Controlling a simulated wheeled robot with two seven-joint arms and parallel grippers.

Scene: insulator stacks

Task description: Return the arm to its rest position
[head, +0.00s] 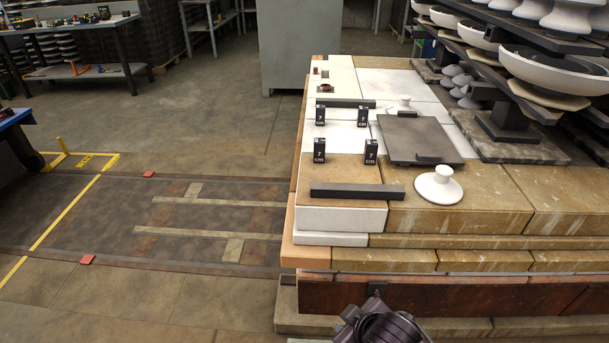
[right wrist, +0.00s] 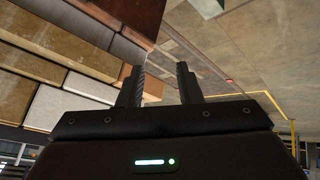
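My right gripper (right wrist: 160,67) shows in the right wrist view with its two dark fingers apart and nothing between them. It is beside the layered block stack, whose brown and pale blocks show at the left of that view, with floor beyond the fingertips. A dark part of my own arm shows at the bottom edge of the head view, in front of the stack's near face; no fingers can be made out there. My left gripper is in neither view.
The block stack (head: 460,200) fills the right side, carrying a dark plate (head: 415,136), dark bars (head: 357,192), small black "7 cm" blocks (head: 319,150) and a white knobbed disc (head: 439,185). Insulator racks (head: 505,115) rise behind. Floor at left is open; a workbench (head: 75,28) stands far left.

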